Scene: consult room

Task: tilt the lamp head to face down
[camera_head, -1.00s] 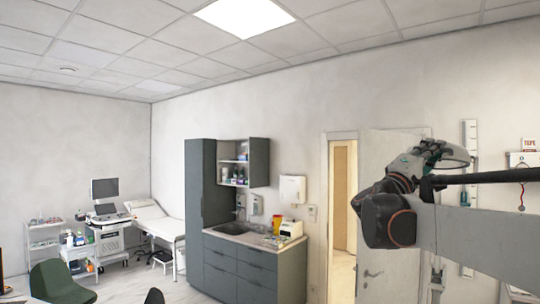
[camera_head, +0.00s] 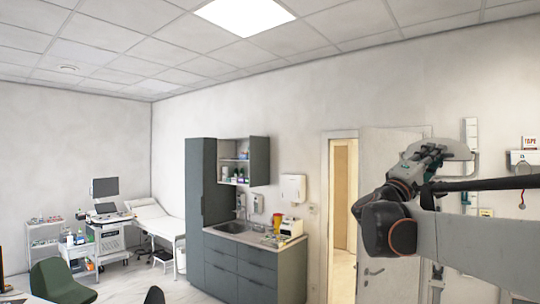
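My arm reaches in from the right, and its dark wrist and gripper (camera_head: 432,156) are raised in front of the door and wall. A pale grey, rounded shape (camera_head: 458,150) at the gripper's far end looks like the lamp head. It overlaps the gripper in the picture, and I cannot tell whether they touch. A dark bar (camera_head: 490,184) runs from the right edge to just behind the wrist and may be the lamp's arm. The fingertips are too small and too hidden to show whether they are open or shut.
A door (camera_head: 375,275) stands behind my arm, with wall fittings to its right. A dark cabinet with a sink counter (camera_head: 255,245) is at centre. An examination couch (camera_head: 158,222), trolleys and a green chair (camera_head: 60,284) are at left. The air left of my wrist is clear.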

